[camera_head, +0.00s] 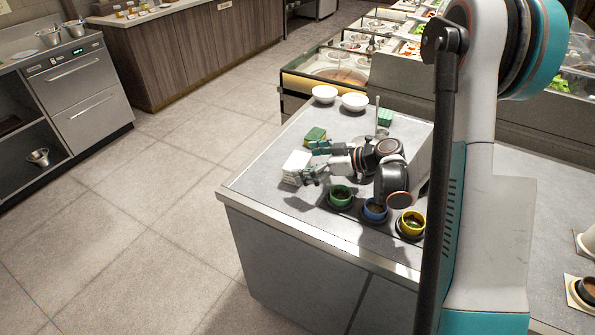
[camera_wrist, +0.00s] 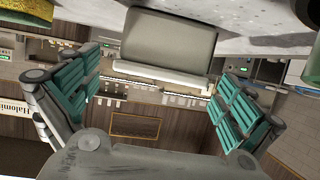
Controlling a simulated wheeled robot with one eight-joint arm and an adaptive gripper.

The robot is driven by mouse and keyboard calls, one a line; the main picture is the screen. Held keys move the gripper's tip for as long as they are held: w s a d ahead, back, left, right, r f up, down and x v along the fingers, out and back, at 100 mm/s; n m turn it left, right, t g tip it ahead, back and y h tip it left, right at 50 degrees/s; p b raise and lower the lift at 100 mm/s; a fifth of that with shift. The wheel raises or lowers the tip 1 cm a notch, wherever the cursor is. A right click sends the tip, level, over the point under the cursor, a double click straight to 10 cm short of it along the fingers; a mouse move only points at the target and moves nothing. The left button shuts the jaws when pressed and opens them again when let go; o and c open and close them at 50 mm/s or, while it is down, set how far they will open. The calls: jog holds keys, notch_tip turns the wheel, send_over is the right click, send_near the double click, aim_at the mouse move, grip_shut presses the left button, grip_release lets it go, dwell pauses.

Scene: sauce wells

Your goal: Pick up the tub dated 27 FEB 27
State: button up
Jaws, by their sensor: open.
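A pale, white-grey tub (camera_head: 296,165) stands on the grey counter near its left edge. A pale tub-like block (camera_wrist: 168,40) shows upside down in the wrist view, ahead of and between my fingers. I cannot read a date on it in either view. My gripper (camera_head: 312,161) is open beside the tub, with its green-padded fingers pointing left towards it. In the wrist view my gripper (camera_wrist: 157,82) has its fingers wide apart with nothing held between them.
A yellow-green sponge (camera_head: 315,134) lies just behind the tub. Two white bowls (camera_head: 325,94) (camera_head: 355,102) stand at the back. The floor left of the counter is clear.

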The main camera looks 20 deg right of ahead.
aim_at(304, 162)
jog(key=x, duration=0.3)
jog(key=shift+f+b, duration=0.1)
jog(key=shift+b, duration=0.25)
jog(key=c, duration=1.3)
